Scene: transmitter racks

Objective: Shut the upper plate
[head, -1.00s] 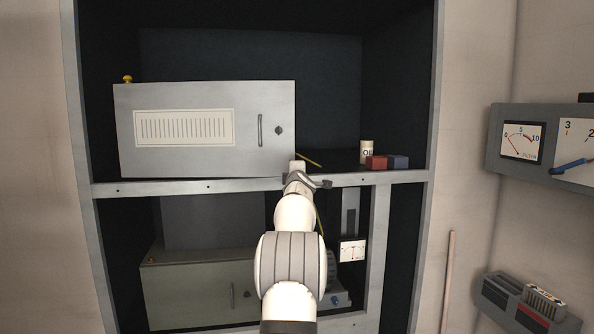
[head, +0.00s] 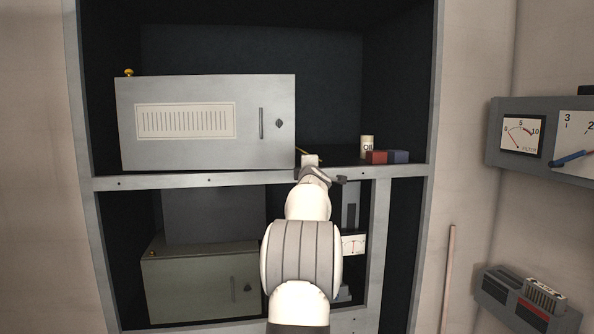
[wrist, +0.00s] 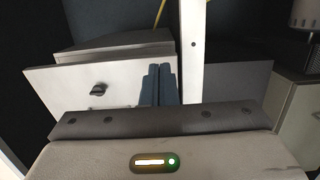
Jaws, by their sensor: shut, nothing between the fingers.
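The upper plate (head: 185,120) is a light grey cabinet door on the upper shelf, with a vent panel (head: 185,121), a vertical handle (head: 261,123) and a dark knob (head: 279,123). In the wrist view the plate (wrist: 60,90) is at the left, with its knob showing. Its edge looks a little apart from the grey body behind it (wrist: 115,47). My gripper (head: 310,160) is shut and empty, just right of the plate's lower right corner, in front of the shelf edge. Its fingers (wrist: 158,85) appear beside the plate in the wrist view; contact cannot be told.
A lower cabinet (head: 200,285) is below the shelf rail (head: 150,183). A gauge box (head: 495,130) is on the right wall.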

